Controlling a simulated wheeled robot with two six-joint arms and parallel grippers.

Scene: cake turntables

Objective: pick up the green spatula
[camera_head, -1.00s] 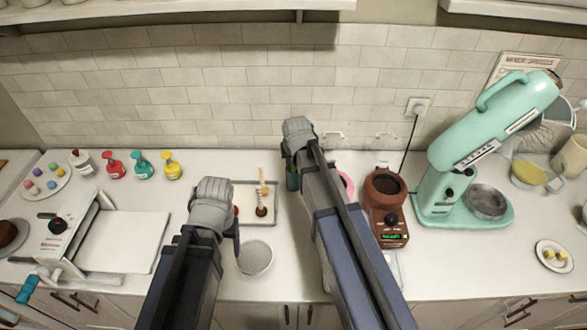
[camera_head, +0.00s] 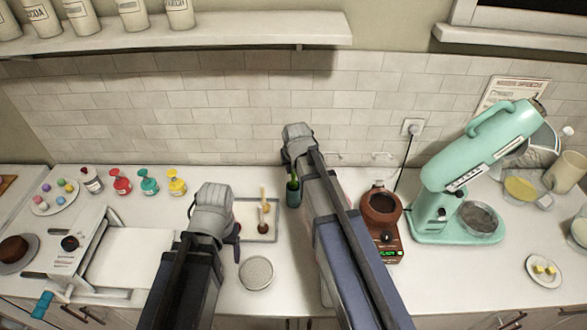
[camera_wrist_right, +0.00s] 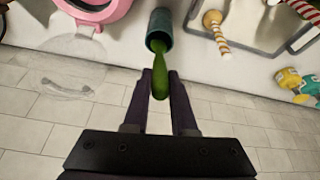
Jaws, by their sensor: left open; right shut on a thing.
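The green spatula (camera_wrist_right: 161,84) shows in the right wrist view, its far end in the mouth of a dark teal-green cup (camera_wrist_right: 159,29). My right gripper (camera_wrist_right: 162,78) is shut on the spatula, which lies between its two dark fingers. In the head view the cup (camera_head: 293,196) stands on the counter just below my right wrist; the spatula is mostly hidden there. My left gripper (camera_head: 237,238) is open over the counter, left of the cup, with its fingers partly hidden by its own wrist.
A tray (camera_head: 262,238) with small tools lies between my grippers, with a round grey sieve-like disc (camera_head: 256,273) in front. A brown melting pot (camera_head: 381,205) and a mint mixer (camera_head: 460,185) stand right. Colored bottles (camera_head: 148,182) stand left. A shelf (camera_head: 200,38) runs above.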

